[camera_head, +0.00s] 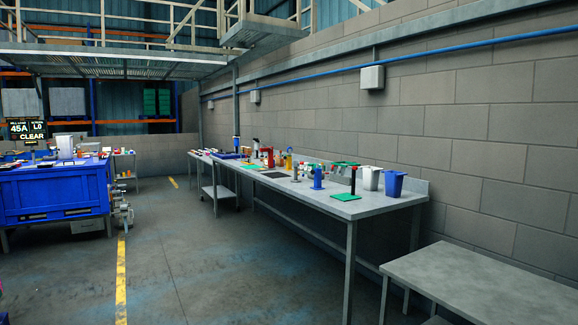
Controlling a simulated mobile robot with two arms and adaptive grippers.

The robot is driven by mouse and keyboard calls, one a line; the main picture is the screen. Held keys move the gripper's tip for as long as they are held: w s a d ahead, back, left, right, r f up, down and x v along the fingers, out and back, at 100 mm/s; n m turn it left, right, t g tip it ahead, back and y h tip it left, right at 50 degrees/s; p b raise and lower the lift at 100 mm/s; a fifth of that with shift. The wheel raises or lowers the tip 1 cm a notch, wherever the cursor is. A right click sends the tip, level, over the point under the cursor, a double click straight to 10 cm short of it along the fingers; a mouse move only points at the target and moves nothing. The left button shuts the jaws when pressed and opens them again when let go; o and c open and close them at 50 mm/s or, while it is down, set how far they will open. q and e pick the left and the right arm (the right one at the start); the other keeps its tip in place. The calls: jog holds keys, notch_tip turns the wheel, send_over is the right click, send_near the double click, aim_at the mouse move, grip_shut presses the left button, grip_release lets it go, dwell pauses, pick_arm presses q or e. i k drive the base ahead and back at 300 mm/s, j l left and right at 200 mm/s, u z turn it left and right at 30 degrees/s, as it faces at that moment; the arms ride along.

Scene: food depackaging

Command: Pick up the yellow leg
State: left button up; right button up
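No yellow leg can be made out for certain. A small yellow-orange item (289,161) stands among other things in the middle of the long grey table (376,208). It is too small and far to tell what it is. Neither of my grippers can be made out in the head view.
On the table's near end are a white bin (371,178), a blue bin (394,184) and a green-based black stand (347,197). A blue vat (50,193) stands at left. An empty grey bench (480,283) is at lower right. The floor between is clear.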

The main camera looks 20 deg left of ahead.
aim_at(289, 158)
jog(key=i+j+u, duration=0.35)
jog(key=i+j, duration=0.15)
jog(key=i, duration=0.25)
jog(key=i+j+u, duration=0.35)
jog(key=i, duration=0.4)
jog(key=i+u, duration=0.35)
jog(key=i, duration=0.45)
jog(key=i+j, duration=0.1)
jog(key=i, duration=3.3)
